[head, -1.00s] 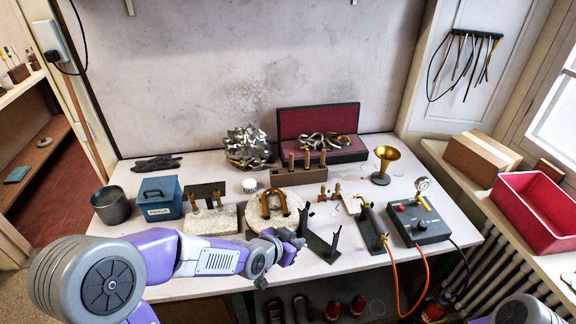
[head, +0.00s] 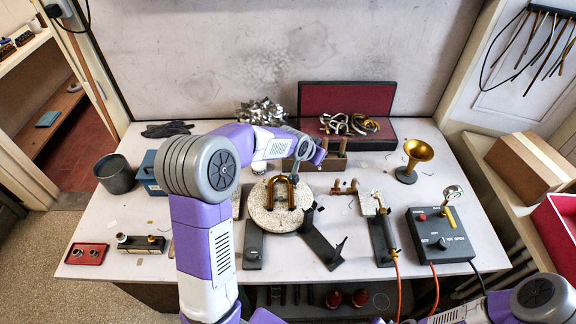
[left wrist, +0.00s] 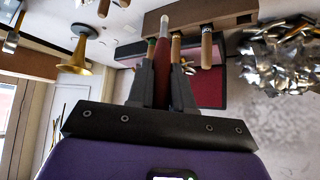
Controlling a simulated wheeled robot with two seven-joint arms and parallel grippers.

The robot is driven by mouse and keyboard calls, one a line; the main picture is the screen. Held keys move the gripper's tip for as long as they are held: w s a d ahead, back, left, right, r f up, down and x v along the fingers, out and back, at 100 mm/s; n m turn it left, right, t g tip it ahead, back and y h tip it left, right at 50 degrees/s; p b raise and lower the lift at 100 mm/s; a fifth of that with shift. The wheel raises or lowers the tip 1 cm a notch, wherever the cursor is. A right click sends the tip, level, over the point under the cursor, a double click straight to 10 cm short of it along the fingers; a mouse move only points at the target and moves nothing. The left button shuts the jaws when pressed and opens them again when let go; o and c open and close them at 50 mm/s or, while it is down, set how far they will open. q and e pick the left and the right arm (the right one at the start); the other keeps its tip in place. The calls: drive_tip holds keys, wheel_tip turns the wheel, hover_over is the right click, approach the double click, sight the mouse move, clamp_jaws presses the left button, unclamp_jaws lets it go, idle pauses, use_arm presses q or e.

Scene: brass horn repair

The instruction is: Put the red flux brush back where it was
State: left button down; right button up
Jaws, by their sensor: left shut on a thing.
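In the left wrist view my left gripper (left wrist: 163,88) is shut on the red flux brush (left wrist: 163,62). The brush's pale grey end points away from the hand, toward the brown tool block (left wrist: 232,22). Handled tools stand in that block beside the brush: a wooden handle (left wrist: 176,50) and another wooden handle (left wrist: 207,46). I cannot tell whether the brush touches the block. In the head view the tool block (head: 333,163) stands before the red-lined case, and my left arm covers its left part; the brush is not clear there. My right gripper is out of view.
The open red-lined case (head: 312,102) holds coiled brass tubing. A brass bell (head: 417,152) and crumpled silver metal (head: 262,112) stand either side. A round pale pad (head: 262,218) with a brass bow, dark stands and a grey control box (head: 440,243) fill the front.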

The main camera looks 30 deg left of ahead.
use_arm(q)
drive_tip(key=w+a+n+g+y+p, duration=0.2)
drive_tip(key=w+a+n+g+p, duration=0.45)
drive_tip(key=a, duration=0.75)
wheel_tip(320, 180, down, 10)
drive_tip(key=w+t+b, duration=0.1)
drive_tip(key=t+b, duration=0.1)
drive_tip(key=shift+a+m+b, duration=0.2)
drive_tip(key=shift+m+b, duration=0.15)
drive_tip(key=shift+b, duration=0.05)
drive_tip(key=shift+w, duration=0.1)
drive_tip(key=c, duration=1.5)
unclamp_jaws()
drive_tip(key=shift+f, duration=0.1)
drive_tip(key=o, duration=0.5)
